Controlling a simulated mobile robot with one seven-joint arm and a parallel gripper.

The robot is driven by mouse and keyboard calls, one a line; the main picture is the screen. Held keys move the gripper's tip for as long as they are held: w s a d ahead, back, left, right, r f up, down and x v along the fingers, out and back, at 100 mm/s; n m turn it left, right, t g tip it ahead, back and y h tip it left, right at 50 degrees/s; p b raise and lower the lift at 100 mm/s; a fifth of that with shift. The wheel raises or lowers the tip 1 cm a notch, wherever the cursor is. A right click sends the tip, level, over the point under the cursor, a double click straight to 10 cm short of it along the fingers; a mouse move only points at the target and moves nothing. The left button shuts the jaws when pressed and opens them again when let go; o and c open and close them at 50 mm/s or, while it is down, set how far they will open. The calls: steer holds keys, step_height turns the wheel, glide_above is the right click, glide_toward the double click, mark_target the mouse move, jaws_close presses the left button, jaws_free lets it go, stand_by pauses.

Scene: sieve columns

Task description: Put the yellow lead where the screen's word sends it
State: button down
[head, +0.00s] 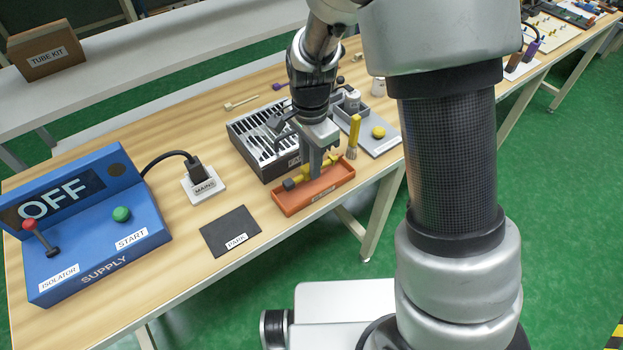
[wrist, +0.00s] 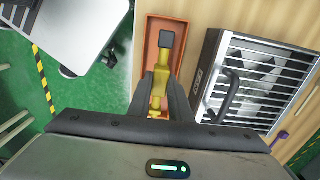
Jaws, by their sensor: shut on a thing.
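The yellow lead (head: 331,163) is in my gripper (head: 318,168). In the wrist view the lead (wrist: 160,82) lies between the two fingers, with a dark grey block end (wrist: 167,41) pointing away from the palm. The orange tray (head: 316,198) is directly below; it also shows in the wrist view (wrist: 181,29). I cannot tell whether the lead touches the tray. The screen (head: 52,200) on the blue supply box (head: 110,262) reads OFF. A black mat (head: 230,231) labelled PARK lies left of the tray. A white MAINS socket (head: 204,189) holds a black plug (head: 199,171).
A slotted grey rack (head: 262,148) stands just behind the tray; its handle shows in the wrist view (wrist: 230,97). A yellow-handled brush (head: 354,135) and a yellow ball (head: 378,132) are to the right. The box has a red-knobbed isolator lever (head: 40,237) and a green START button (head: 121,214).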

steer(key=shift+f+b, duration=0.4)
steer(key=shift+f, duration=2.15)
steer(key=shift+f, duration=0.1)
steer(key=c, duration=1.9)
jaws_free()
